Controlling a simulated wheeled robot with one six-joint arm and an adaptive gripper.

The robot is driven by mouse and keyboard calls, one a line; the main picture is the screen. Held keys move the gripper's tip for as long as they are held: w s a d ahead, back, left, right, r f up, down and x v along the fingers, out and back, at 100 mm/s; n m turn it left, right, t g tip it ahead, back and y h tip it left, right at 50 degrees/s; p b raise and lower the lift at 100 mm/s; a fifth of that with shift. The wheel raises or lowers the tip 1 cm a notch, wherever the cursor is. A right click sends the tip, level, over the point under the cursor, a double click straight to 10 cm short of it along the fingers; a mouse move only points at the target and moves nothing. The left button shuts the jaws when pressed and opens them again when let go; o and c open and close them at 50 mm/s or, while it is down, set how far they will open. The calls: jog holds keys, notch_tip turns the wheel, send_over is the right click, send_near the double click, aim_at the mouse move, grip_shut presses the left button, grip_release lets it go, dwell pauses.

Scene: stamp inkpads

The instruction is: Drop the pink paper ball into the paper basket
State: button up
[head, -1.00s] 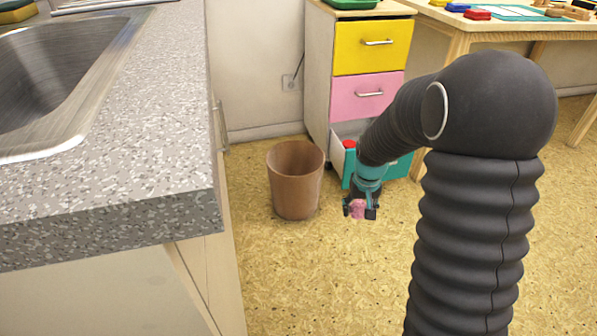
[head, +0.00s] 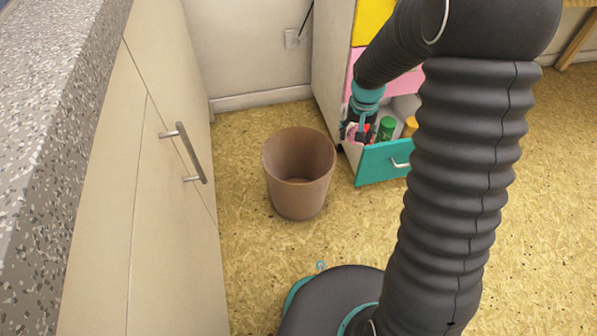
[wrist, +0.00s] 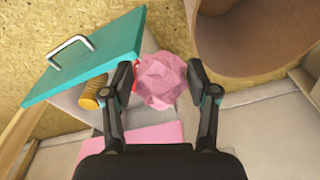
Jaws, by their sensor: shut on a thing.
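The pink paper ball (wrist: 160,80) is crumpled and sits between the two black fingers of my gripper (wrist: 160,74) in the wrist view. My gripper is shut on it. In the head view my gripper (head: 358,132) hangs to the right of the basket, by the open drawer; the ball is hard to make out there. The paper basket (head: 298,178) is brown, round, upright and open at the top, standing on the floor. No contents show in the visible part of its inside. In the wrist view the basket (wrist: 250,62) shows at the top right.
An open teal-fronted drawer (head: 378,165) juts from the cabinet, with a green jar (head: 387,127) and a yellow one (head: 409,126) inside. A counter cabinet (head: 150,200) with a bar handle stands at the left. The floor around the basket's front is clear.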

jog(key=a+f+m+p, duration=0.2)
jog(key=a+m+p, duration=0.3)
jog(key=a, duration=0.9)
notch_tip(320, 180, down, 6)
jog(key=m+b, duration=0.1)
jog(key=b, duration=0.3)
jog(key=shift+w+a+f+m+h, duration=0.2)
jog(key=shift+w+m+h, duration=0.1)
jog(key=shift+w+h, duration=0.15)
jog(key=shift+d, duration=0.1)
jog(key=o, duration=0.8)
jog(key=shift+r, duration=0.1)
jog(key=r, duration=0.8)
jog(key=s+a+r, duration=0.1)
jog(key=r, duration=0.2)
jog(key=shift+r, duration=0.4)
